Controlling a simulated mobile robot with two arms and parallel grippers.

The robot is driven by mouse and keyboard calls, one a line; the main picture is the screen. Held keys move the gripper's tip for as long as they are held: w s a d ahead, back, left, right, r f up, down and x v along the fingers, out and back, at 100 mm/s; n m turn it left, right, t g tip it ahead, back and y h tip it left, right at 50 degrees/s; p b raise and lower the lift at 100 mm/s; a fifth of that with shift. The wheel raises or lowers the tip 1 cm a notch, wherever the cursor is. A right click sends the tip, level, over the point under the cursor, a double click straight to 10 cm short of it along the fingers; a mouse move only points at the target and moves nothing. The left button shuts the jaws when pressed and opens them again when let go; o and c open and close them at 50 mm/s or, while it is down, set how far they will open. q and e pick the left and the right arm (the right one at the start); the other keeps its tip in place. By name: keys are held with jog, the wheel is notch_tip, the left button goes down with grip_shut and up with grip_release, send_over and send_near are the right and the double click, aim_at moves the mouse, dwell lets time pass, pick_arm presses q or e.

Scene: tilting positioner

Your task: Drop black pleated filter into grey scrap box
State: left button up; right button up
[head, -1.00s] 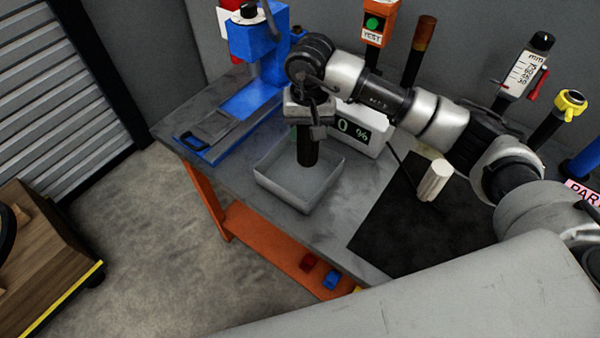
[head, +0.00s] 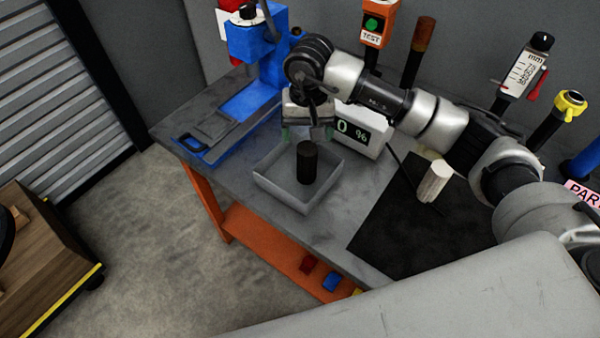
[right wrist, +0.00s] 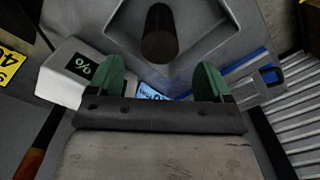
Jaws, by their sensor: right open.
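The black pleated filter (head: 307,163) stands upright inside the grey scrap box (head: 275,190), in its middle to back part. Its pleats cannot be made out. In the right wrist view the filter (right wrist: 159,34) shows beyond the fingertips, inside the box (right wrist: 215,45). My right gripper (head: 309,134) is above the back of the box, just over the filter. Its green fingers (right wrist: 166,82) are spread wide with nothing between them, apart from the filter. My left gripper is not in view.
A blue press-like fixture (head: 255,95) stands left of the box. A white display reading 0 % (head: 362,130) is behind it. A cream pleated cylinder (head: 433,181) stands on a black mat (head: 400,225) at right. Coloured items lie on the orange lower shelf (head: 265,245).

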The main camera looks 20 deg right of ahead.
notch_tip(320, 180, up, 10)
jog(key=b, duration=0.2)
dwell(0.5)
